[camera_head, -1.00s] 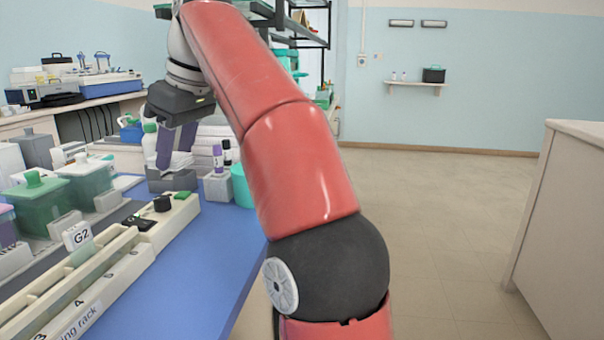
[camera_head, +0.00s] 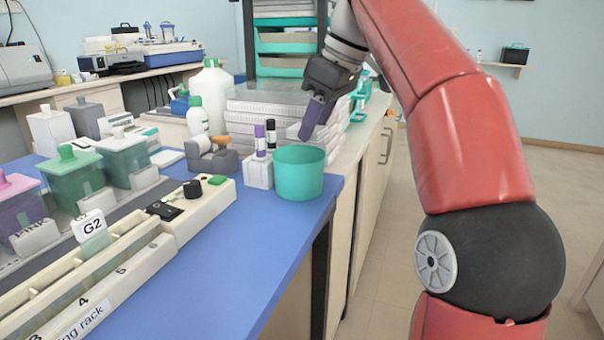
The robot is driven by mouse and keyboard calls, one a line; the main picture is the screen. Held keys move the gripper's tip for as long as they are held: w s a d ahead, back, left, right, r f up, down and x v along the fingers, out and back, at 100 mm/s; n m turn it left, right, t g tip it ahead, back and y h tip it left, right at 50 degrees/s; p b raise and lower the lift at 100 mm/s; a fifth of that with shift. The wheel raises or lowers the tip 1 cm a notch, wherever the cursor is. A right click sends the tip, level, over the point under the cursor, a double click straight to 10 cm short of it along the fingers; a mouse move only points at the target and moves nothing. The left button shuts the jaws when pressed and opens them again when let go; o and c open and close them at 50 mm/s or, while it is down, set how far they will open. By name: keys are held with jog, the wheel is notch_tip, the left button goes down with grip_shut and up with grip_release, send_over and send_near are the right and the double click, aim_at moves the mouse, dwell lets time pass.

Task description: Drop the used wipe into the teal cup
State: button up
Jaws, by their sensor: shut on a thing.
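The teal cup (camera_head: 298,178) stands upright and open-topped on the blue bench mat, close to its right edge. My gripper (camera_head: 309,132) hangs above the cup's rim, apart from it, with its purple-grey fingers pointing down and slightly left.
A white block with marker pens (camera_head: 259,170) stands just left of the cup, and a grey holder (camera_head: 212,158) is farther left. White boxes (camera_head: 265,105) are stacked behind. The staining rack (camera_head: 140,245) lies front left. Bare blue mat (camera_head: 235,270) is clear in front.

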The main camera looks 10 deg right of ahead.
jog(key=shift+f, duration=1.3)
jog(key=o, duration=1.1)
